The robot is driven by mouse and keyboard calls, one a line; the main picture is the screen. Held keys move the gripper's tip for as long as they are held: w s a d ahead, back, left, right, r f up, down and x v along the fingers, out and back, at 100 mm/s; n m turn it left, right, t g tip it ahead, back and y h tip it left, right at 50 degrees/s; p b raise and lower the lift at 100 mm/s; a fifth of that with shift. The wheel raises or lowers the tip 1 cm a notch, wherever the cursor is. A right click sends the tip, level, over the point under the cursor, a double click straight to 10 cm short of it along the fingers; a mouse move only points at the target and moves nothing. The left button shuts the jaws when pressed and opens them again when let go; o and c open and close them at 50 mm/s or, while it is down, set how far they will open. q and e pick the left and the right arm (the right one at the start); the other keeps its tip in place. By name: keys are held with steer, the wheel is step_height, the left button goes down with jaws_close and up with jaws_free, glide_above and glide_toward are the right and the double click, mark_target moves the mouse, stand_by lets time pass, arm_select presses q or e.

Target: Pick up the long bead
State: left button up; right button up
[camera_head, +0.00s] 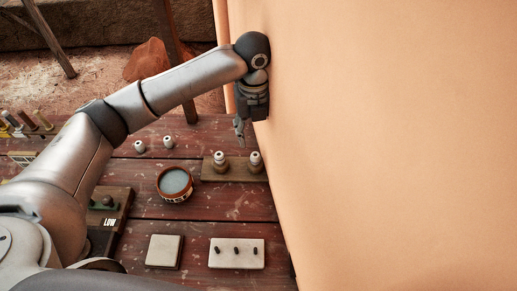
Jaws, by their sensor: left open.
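Two small pale, bead-like pieces, a left one (140,146) and a right one (168,142), stand on the red plank table (150,212). Two taller stacked pieces with pale tops, one on the left (220,162) and one on the right (255,161), stand on a wooden board (236,177). I cannot tell which of these is the long bead. My left gripper (240,132) points down above and behind the wooden board, near the orange surface. It is open, and I see nothing between its fingers. My right gripper is not in view.
A round tub of grey-blue material (175,181) stands mid-table. A white slab with dark pegs (237,262) and a plain square slab (163,251) lie in front. A large plain orange surface (400,140) fills the right side and hides what is behind it.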

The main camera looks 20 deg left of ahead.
mark_target(255, 155)
arm_select(q)
steer(key=shift+s+f, duration=0.15)
steer(key=shift+f, duration=0.5)
steer(key=shift+s+f, duration=0.15)
steer(key=shift+f, duration=1.05)
steer(key=f, duration=0.2)
steer(key=f+p, duration=0.1)
steer(key=f, duration=0.1)
steer(key=shift+s+d+f, duration=0.2)
steer(key=shift+f, duration=0.3)
steer(key=c, duration=0.9)
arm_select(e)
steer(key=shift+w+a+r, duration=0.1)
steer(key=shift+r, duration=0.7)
